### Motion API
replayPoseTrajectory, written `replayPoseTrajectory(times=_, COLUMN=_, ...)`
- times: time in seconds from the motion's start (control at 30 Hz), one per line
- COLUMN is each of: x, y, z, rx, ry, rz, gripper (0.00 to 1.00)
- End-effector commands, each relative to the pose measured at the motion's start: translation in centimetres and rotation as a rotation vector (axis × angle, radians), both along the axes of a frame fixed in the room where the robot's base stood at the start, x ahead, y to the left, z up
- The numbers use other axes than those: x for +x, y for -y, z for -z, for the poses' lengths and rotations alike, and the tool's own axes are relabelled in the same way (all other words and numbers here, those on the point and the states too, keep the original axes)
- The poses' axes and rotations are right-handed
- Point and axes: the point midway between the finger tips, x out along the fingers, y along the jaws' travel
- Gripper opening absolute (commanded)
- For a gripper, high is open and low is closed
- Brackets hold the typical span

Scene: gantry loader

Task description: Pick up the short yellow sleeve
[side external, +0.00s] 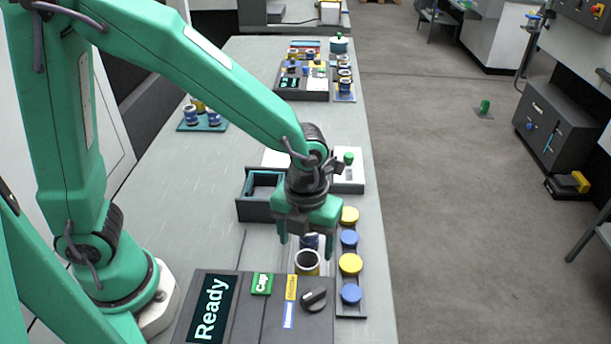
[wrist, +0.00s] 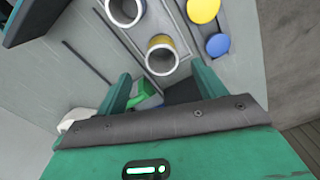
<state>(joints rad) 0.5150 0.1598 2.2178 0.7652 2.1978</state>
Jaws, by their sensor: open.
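The short yellow sleeve (side external: 313,270) stands upright on the bench behind the control panel, its pale rim and open dark bore facing up. It also shows in the wrist view (wrist: 162,41), just beyond the fingertips. My gripper (side external: 305,248) is above and close to the sleeves, pointing down, with its two green fingers apart and nothing between them. In the wrist view my gripper (wrist: 160,72) has the yellow sleeve slightly ahead of its fingers. A blue sleeve (side external: 310,241) stands behind the yellow one, partly hidden by my gripper.
A rack of yellow and blue caps (side external: 349,238) runs along the right side. The control panel (side external: 255,318) reading "Ready" lies in front. A dark open box (side external: 245,209) is behind left, and a white block with a green knob (side external: 348,160) behind right.

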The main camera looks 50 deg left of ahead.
Motion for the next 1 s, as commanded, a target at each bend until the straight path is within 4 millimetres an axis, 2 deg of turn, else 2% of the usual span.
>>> replayPoseTrajectory(times=0.4, x=0.0, y=0.0, z=2.4, rx=0.0, ry=0.0, rz=-0.004, gripper=0.7)
replayPoseTrajectory(times=0.77, x=0.0, y=0.0, z=3.1, rx=0.0, ry=-0.001, rz=-0.004, gripper=0.7)
replayPoseTrajectory(times=1.0, x=0.0, y=0.2, z=5.3, rx=0.002, ry=-0.003, rz=-0.004, gripper=0.7)
